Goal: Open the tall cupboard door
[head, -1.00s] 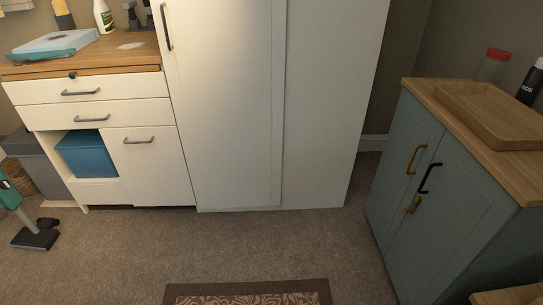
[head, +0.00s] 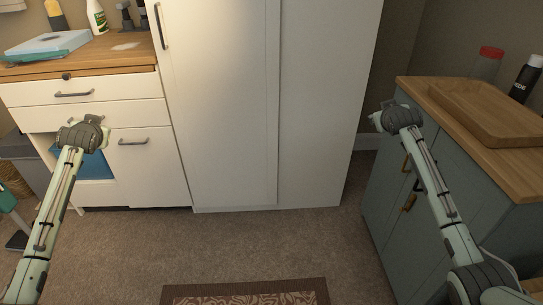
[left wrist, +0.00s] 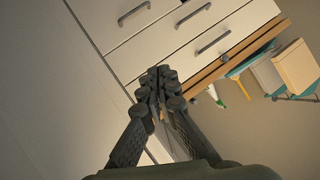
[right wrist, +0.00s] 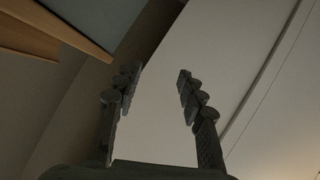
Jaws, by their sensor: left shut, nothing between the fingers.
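The tall white cupboard (head: 225,110) stands in the middle of the head view, its door closed. Its dark bar handle (head: 159,27) is upright at the door's upper left edge. My left gripper (head: 84,128) is in front of the white drawer unit, left of and below the handle. In the left wrist view the left gripper (left wrist: 158,75) is shut and empty, with the cupboard's white face (left wrist: 50,100) at left. My right gripper (head: 380,118) is in front of the blue-grey cabinet at right. In the right wrist view the right gripper (right wrist: 158,78) is open and empty.
The white drawer unit (head: 95,110) with a wooden top adjoins the cupboard on the left. A blue-grey cabinet (head: 450,190) with a wooden tray (head: 490,110) stands at right. Carpet (head: 250,245) in front is clear except for a patterned rug (head: 245,290).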

